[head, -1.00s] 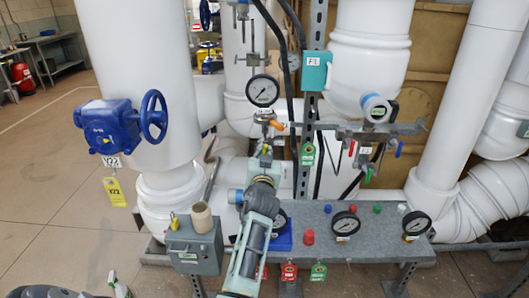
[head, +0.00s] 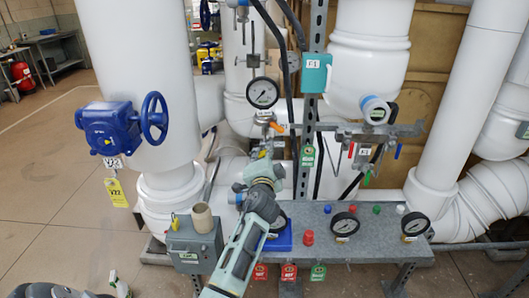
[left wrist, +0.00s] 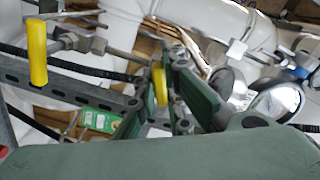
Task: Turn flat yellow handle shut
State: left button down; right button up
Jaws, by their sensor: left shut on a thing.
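My left gripper (head: 266,152) is at the small pipework below the round gauge, in the middle of the head view. In the left wrist view, its green fingers (left wrist: 162,88) are closed around a flat yellow handle (left wrist: 159,82), which shows edge-on between them. The head view shows little of this handle, as the gripper and wrist cover it. Another yellow handle (left wrist: 38,52) hangs at the left of the wrist view, apart from the fingers. My right gripper is not in view.
An orange handle (head: 277,127) sits just above my left gripper. A gauge (head: 262,93) and a steel upright (head: 307,120) are close by. Below is a grey bench (head: 375,247) with gauges and coloured caps. A blue handwheel (head: 154,116) is at the left.

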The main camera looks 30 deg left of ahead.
pick_arm(q)
jog(key=m, duration=0.3)
jog(key=shift+r+p, duration=0.1)
jog(key=shift+p, duration=0.3)
jog(key=shift+m+p, duration=0.3)
jog(key=shift+m, duration=1)
jog(key=c, duration=1.8)
grip_release()
jog(key=shift+c, duration=0.2)
